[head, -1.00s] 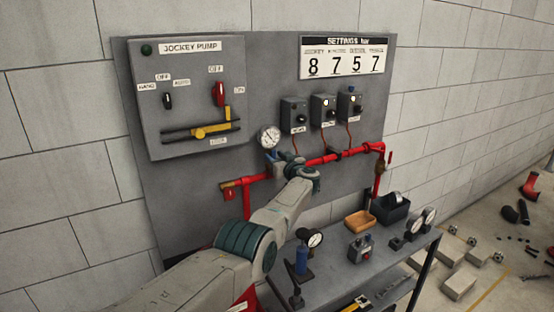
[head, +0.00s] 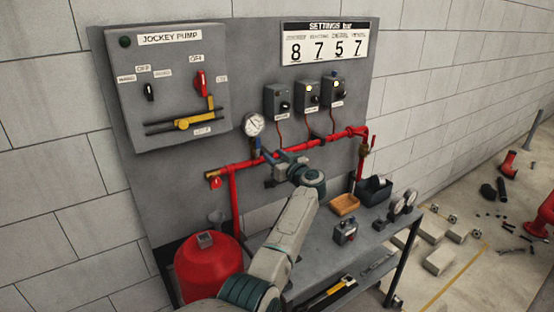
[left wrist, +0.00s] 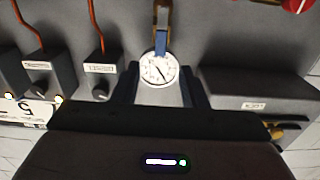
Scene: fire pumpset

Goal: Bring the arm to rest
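My left arm reaches up from the bottom of the head view. Its gripper (head: 284,165) is in front of the red pipe (head: 238,165), below and right of the round white gauge (head: 254,125). In the left wrist view, the two dark fingers of the left gripper (left wrist: 160,78) stand apart. The white gauge (left wrist: 158,70) with its blue fitting (left wrist: 161,42) shows between them, beyond the gripper, and nothing looks gripped. My right gripper is not in view.
The jockey pump box (head: 172,85) and small control boxes (head: 308,97) are on the grey panel. A bench (head: 320,262) bears a tan tray (head: 345,204), a dark bin (head: 374,190) and gauges (head: 402,202). A red tank (head: 207,268) stands lower left. Blocks (head: 440,261) lie on the floor.

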